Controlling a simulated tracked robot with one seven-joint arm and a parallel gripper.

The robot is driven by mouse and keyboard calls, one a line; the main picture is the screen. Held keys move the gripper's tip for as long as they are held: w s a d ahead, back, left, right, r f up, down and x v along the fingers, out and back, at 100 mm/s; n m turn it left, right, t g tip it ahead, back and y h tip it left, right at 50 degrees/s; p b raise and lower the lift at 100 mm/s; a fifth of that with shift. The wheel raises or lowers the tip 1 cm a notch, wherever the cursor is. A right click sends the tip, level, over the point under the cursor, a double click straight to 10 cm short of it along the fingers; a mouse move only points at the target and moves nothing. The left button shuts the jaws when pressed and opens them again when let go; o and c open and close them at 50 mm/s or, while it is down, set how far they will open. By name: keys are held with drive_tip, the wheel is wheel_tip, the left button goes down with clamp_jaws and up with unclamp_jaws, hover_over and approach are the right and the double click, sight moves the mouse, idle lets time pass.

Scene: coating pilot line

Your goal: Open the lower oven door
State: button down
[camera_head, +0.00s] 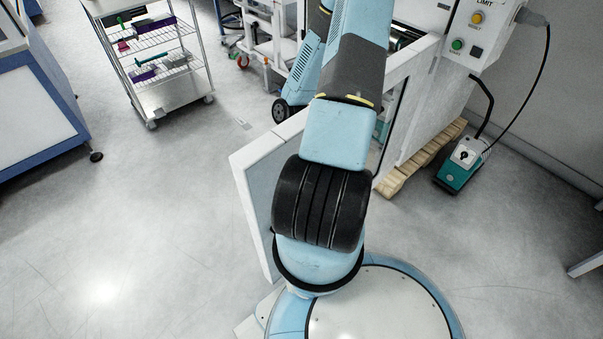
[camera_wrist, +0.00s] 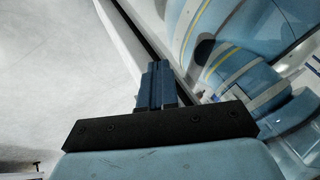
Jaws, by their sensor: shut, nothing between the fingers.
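A white oven door (camera_head: 256,184) stands swung out from the oven (camera_head: 432,108) in the head view, its top edge slanting to the lower left. My arm crosses in front of it and hides its middle, and no handle shows. My gripper (camera_wrist: 156,72) shows in the wrist view with its dark blue fingers together and nothing between them. A long white edge (camera_wrist: 122,42), apparently of the door, runs diagonally close beside the fingertips. Whether they touch it I cannot tell. In the head view my gripper is hidden behind the arm.
A wooden pallet (camera_head: 420,162) lies under the oven, with a green-and-white pump (camera_head: 463,164) beside it. A control box (camera_head: 478,35) with a cable is above. A wire cart (camera_head: 160,62) and a blue-white cabinet (camera_head: 35,120) stand left. The floor at lower left is clear.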

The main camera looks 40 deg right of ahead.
drive_tip(key=shift+d, duration=0.15)
drive_tip(key=v, duration=1.3)
drive_tip(key=shift+w+r, duration=0.15)
drive_tip(key=shift+r, duration=0.15)
drive_tip(key=shift+d, duration=0.15)
